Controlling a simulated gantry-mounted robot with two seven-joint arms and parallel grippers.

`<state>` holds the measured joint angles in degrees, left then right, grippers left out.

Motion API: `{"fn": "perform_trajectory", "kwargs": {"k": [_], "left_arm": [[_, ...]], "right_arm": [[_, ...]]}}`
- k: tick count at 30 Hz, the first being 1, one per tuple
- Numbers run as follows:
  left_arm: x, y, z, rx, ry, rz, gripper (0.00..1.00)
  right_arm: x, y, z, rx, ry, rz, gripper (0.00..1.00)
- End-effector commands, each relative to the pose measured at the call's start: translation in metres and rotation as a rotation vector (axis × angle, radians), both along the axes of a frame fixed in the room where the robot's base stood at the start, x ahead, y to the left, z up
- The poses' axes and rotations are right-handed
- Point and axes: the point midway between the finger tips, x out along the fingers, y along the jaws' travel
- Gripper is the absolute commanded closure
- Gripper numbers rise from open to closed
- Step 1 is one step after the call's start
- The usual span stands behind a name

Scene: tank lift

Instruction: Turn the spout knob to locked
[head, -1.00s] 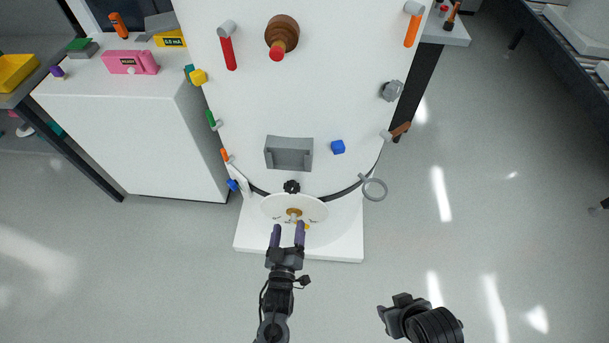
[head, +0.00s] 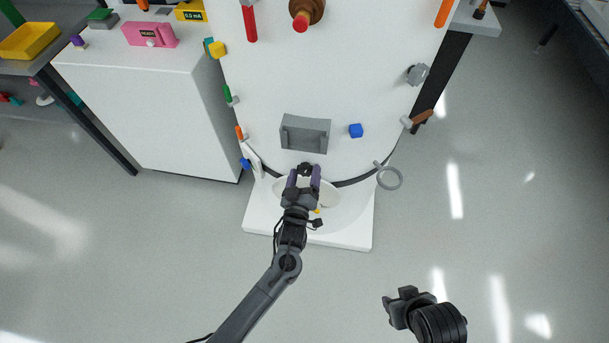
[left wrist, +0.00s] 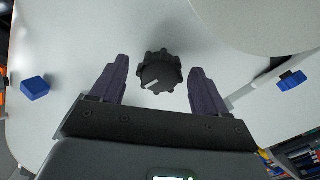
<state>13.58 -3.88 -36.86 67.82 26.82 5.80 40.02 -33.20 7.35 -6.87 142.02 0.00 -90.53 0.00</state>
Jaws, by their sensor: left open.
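The black spout knob (head: 305,168) is on the lower front of the white tank (head: 320,85). In the left wrist view the knob (left wrist: 160,72) is lobed and has a pale pointer mark slanting across its face. My left gripper (head: 304,176) is open, its two purple fingers on either side of the knob. In the left wrist view the left gripper (left wrist: 160,85) shows a gap between each finger and the knob. My right gripper (head: 404,298) is at the lower right, far from the tank; its fingers are not clear.
A white round dish (head: 330,192) sits on the white base (head: 350,232) under the knob. A grey ring (head: 390,178) sticks out at right. The floor in front is free.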

Motion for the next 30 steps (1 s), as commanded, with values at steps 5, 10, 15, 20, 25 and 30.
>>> {"fn": "perform_trajectory", "kwargs": {"k": [5, 10, 15, 20, 25, 30], "left_arm": [[0.0040, -0.0009, -0.0003, 0.000, 0.001, 0.000, 0.25], [0.0039, -0.0009, -0.0001, 0.000, 0.001, -0.001, 0.25], [0.0038, -0.0007, -0.0001, 0.000, 0.001, -0.001, 0.47], [0.0037, -0.0006, -0.0001, 0.000, 0.001, -0.001, 0.71], [0.0037, -0.0007, 0.0000, 0.002, 0.000, -0.001, 0.81], [0.0037, -0.0007, 0.0006, 0.028, -0.005, 0.000, 0.81]], "right_arm": [[0.0000, 0.0005, -0.0012, 0.002, 0.000, -0.002, 0.55], [0.0000, 0.0013, -0.0008, 0.005, 0.000, -0.004, 0.55], [0.0000, 0.0023, -0.0006, 0.010, -0.001, -0.006, 0.55], [0.0001, 0.0028, -0.0005, 0.012, 0.000, -0.008, 0.55], [0.0000, 0.0028, -0.0003, 0.012, 0.000, -0.008, 0.55], [0.0000, 0.0027, 0.0015, 0.011, 0.000, -0.007, 0.55]]}}
